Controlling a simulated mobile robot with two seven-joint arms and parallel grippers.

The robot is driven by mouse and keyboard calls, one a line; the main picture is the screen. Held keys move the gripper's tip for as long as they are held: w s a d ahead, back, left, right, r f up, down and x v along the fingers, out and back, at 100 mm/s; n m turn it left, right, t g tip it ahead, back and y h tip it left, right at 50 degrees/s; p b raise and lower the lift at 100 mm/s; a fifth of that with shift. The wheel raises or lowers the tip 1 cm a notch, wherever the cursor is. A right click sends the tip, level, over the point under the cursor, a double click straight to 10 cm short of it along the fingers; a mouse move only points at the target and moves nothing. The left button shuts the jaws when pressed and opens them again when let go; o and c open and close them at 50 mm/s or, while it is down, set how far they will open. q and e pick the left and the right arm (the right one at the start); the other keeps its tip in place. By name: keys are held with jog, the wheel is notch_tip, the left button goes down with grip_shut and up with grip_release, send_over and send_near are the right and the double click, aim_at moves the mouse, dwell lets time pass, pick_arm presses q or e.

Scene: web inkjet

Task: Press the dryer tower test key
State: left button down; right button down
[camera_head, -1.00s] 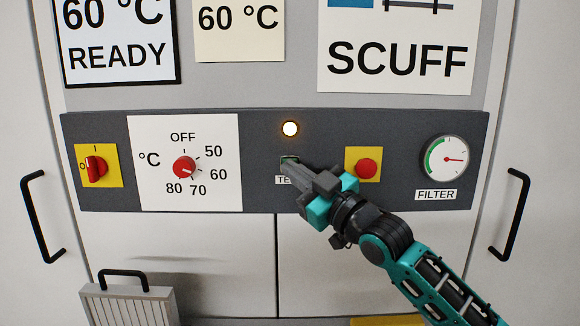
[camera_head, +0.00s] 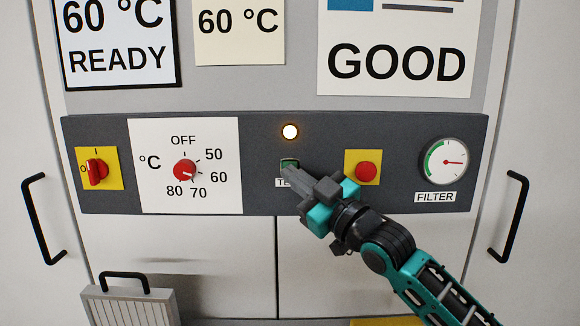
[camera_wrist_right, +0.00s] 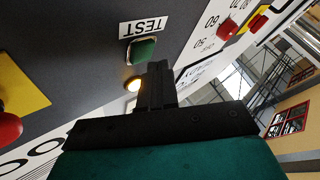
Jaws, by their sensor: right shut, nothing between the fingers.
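The test key is a small green button (camera_head: 289,164) on the dark control panel, under a lit round lamp (camera_head: 290,132). Its label, partly hidden by my gripper in the head view, reads TEST in the right wrist view. My right gripper (camera_head: 291,181) is shut and empty, with its fingertips just below and in front of the key. In the right wrist view the green key (camera_wrist_right: 141,49) shows beyond the fingertips (camera_wrist_right: 157,68); I cannot tell whether they touch it. The sign above (camera_head: 396,62) reads GOOD. My left gripper is not in view.
A red button (camera_head: 366,170) on a yellow plate sits right of the key, close to my right gripper. A temperature dial (camera_head: 185,170), a red rotary switch (camera_head: 96,171) and a filter gauge (camera_head: 447,161) share the panel. Black door handles flank it.

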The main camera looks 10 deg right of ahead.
jog(key=shift+s, duration=0.1)
jog(key=s, duration=0.2)
jog(key=s+a+p, duration=0.1)
jog(key=s, duration=0.2)
dwell(0.5)
dwell(0.6)
